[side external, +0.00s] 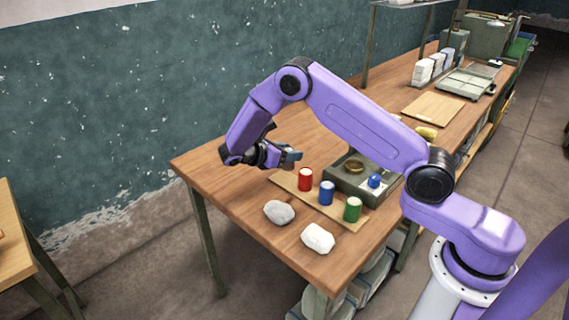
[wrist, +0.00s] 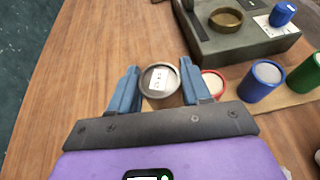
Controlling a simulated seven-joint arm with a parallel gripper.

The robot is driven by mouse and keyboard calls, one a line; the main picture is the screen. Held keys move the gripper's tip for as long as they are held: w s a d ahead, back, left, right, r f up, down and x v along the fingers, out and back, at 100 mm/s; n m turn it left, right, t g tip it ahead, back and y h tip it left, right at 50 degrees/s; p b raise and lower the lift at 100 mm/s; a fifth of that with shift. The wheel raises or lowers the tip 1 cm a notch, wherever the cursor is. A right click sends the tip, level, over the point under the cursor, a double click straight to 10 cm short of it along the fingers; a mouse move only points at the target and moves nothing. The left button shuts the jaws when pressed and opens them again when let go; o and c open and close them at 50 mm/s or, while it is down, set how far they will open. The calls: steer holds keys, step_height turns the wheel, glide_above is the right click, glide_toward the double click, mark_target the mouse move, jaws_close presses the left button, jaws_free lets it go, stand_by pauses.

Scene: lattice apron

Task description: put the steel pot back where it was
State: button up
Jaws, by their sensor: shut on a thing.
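The steel pot (wrist: 160,84), round and grey with a white label on its top, sits between the two blue fingers of my gripper (wrist: 160,92) in the wrist view. My gripper is shut on it. In the side view my gripper (side external: 288,156) is over the table, near the far left end of a light wooden board (side external: 284,181); the pot is mostly hidden there. On the board stand a red pot (side external: 305,179), a blue pot (side external: 326,193) and a green pot (side external: 352,209) in a row. I cannot tell how high the steel pot is above the surface.
A grey-green box (side external: 350,182) beside the board bears a brass dish (side external: 354,166) and a small blue pot (side external: 375,180) on a white card. The table's left end is bare.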

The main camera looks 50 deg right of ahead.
steer(key=shift+w+d+f, duration=0.1)
steer(key=shift+w+f, duration=0.5)
steer(key=shift+f, duration=0.1)
steer(key=shift+w+f, duration=0.1)
steer(key=shift+f, duration=1.55)
steer(key=shift+f, duration=0.1)
steer(key=o, duration=1.2)
steer(key=shift+o, duration=0.2)
